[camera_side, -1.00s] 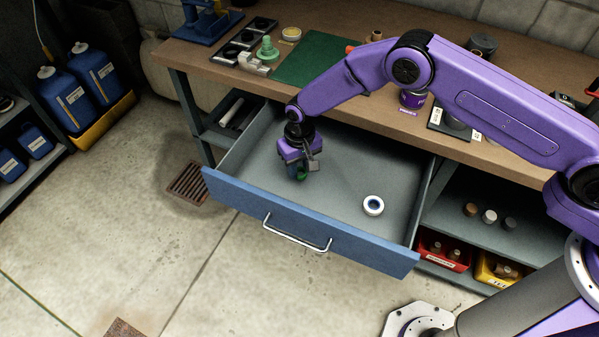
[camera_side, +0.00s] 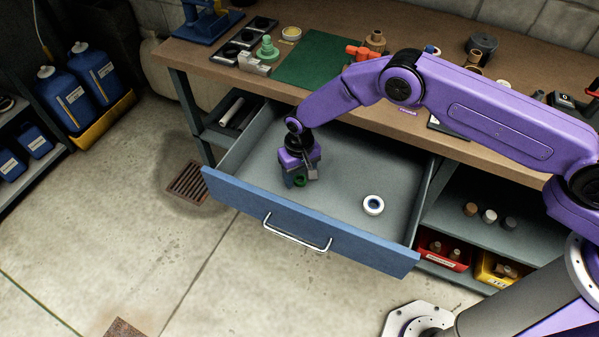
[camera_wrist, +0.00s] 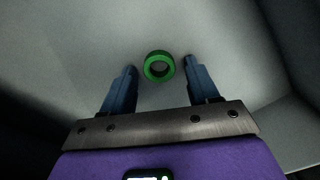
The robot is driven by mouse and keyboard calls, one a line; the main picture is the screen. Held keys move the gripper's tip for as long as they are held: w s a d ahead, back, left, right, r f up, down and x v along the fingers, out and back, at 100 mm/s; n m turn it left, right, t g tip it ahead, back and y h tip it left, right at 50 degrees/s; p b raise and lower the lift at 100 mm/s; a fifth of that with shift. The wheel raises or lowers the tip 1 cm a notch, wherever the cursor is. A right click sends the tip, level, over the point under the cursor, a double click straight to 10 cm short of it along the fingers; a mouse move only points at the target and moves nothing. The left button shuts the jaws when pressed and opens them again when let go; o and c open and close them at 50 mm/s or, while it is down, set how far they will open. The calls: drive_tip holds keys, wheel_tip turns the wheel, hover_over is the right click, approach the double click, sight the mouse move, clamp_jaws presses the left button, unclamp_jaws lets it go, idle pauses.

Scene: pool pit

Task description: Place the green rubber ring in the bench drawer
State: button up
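The green rubber ring (camera_side: 300,181) is inside the pulled-out bench drawer (camera_side: 310,234), in its left part, just below my gripper (camera_side: 299,179). In the wrist view the ring (camera_wrist: 159,67) appears to lie flat on the grey drawer floor. It is between the two blue fingertips of my gripper (camera_wrist: 160,68), with a gap on each side. The fingers are open and point down into the drawer. Part of the ring is hidden by the fingers in the side view.
A white ring-shaped roll with a blue inside (camera_side: 373,205) lies in the drawer to the right. The drawer walls and blue front stand around my gripper. The bench top (camera_side: 225,73) holds a green mat (camera_side: 310,58) and several parts. The drawer floor between the two rings is clear.

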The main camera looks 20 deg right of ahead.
wheel_tip(320, 180, up, 12)
drive_tip(key=shift+r, duration=0.15)
idle(0.5)
drive_tip(key=s+d+r+n, duration=0.3)
drive_tip(key=s+d+r, duration=0.2)
drive_tip(key=s+r, duration=0.25)
drive_tip(key=s+d+r+n, duration=0.2)
drive_tip(key=s+d+r, duration=0.35)
drive_tip(key=r, duration=0.35)
drive_tip(key=s+d+r+n, duration=0.2)
drive_tip(key=s+d+n, duration=0.1)
drive_tip(key=s+d, duration=0.6)
drive_tip(key=s+d+r+n, duration=0.2)
drive_tip(key=s+d, duration=0.8)
drive_tip(key=s, duration=0.2)
drive_tip(key=shift+d+r+n, duration=0.2)
drive_tip(key=shift+r+n, duration=0.05)
drive_tip(key=shift+n, duration=0.15)
